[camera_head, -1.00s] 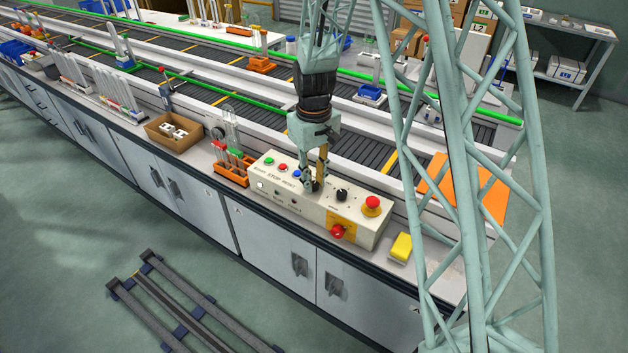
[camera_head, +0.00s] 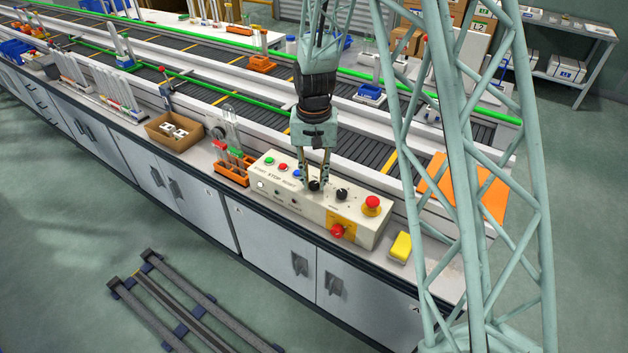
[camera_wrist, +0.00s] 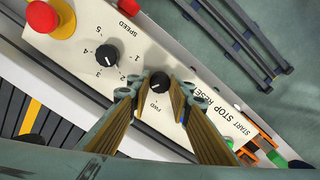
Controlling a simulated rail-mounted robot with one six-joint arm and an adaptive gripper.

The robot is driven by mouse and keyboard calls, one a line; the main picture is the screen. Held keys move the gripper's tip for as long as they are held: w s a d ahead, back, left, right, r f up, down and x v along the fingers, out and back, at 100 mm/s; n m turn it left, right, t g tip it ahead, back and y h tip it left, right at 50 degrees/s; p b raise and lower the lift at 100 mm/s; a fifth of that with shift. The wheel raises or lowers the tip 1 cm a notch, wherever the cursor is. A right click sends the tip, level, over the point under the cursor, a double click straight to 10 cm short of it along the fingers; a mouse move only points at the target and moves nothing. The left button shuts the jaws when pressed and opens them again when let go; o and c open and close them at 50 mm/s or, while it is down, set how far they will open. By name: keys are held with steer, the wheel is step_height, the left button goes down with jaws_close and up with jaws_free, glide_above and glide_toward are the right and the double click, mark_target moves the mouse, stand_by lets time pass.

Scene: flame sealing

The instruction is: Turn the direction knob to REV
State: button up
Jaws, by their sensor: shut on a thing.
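The direction knob (camera_wrist: 160,82) is a small black round knob with a white mark, on the cream control box (camera_head: 268,204). The lettering FWD shows beside it in the wrist view. I cannot read REV, and the knob's exact pointing direction is unclear. My gripper (camera_head: 314,183) points down at the box with one finger on each side of the knob, shut on it. In the wrist view the two ribbed tan fingers of my gripper (camera_wrist: 158,90) flank the knob.
The black speed knob (camera_wrist: 107,55) is close by, with a red emergency button (camera_head: 372,203) beyond it. Green, red and blue buttons (camera_head: 283,167) lie to the left. An orange tube rack (camera_head: 232,175) and a yellow block (camera_head: 401,246) flank the box.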

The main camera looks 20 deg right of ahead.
mark_target(314, 184)
stand_by(0.5)
steer(key=o, duration=0.9)
steer(key=shift+r, duration=0.15)
step_height(314, 184, up, 12)
steer(key=shift+f, duration=0.1)
stand_by(0.4)
stand_by(0.5)
